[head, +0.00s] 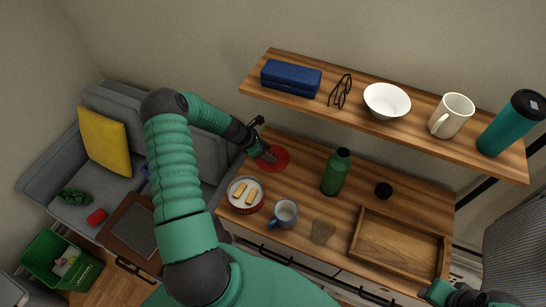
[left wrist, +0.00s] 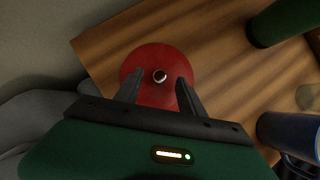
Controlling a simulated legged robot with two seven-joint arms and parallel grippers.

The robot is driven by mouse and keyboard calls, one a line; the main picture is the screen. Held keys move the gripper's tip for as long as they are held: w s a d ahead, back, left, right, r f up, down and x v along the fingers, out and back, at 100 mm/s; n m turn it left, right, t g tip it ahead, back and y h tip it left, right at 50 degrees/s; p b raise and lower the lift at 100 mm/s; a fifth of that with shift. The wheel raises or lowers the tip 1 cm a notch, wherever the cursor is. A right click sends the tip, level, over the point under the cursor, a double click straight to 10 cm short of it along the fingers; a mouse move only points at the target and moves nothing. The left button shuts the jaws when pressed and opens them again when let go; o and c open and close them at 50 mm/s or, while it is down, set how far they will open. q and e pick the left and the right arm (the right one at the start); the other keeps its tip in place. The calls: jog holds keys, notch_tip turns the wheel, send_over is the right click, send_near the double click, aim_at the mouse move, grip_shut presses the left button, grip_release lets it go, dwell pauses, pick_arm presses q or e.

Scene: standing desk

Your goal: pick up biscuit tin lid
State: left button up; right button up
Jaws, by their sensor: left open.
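The biscuit tin lid (head: 279,158) is a round red disc lying flat at the back left of the desk. In the left wrist view the lid (left wrist: 159,58) shows a small metallic knob (left wrist: 160,76) at its middle. My left gripper (head: 268,155) is open over the lid, with its fingers (left wrist: 158,92) on either side of the knob's line. I cannot tell whether the fingers touch the lid. The open biscuit tin (head: 245,208) with biscuits inside stands nearer the front left. My right gripper (head: 455,296) is at the bottom right edge, partly cut off.
A blue mug (head: 284,214), a clear glass (head: 322,232), a green bottle (head: 336,172), a black round cap (head: 383,190) and a wooden tray (head: 398,249) stand on the desk. A shelf (head: 365,98) with several things hangs above the back.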

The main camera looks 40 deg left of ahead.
pick_arm(q)
jog(key=shift+w+a+f, duration=0.1)
jog(key=shift+w+f, duration=0.2)
jog(key=shift+f, duration=0.3)
jog(key=shift+w+a+f, duration=0.1)
jog(key=shift+w+f, duration=0.2)
jog(key=shift+f, duration=0.25)
jog(key=shift+s+d+r, duration=0.15)
jog(key=shift+d, duration=0.35)
jog(key=shift+c, duration=1)
jog(key=c, duration=0.7)
jog(key=shift+a, duration=0.25)
grip_shut()
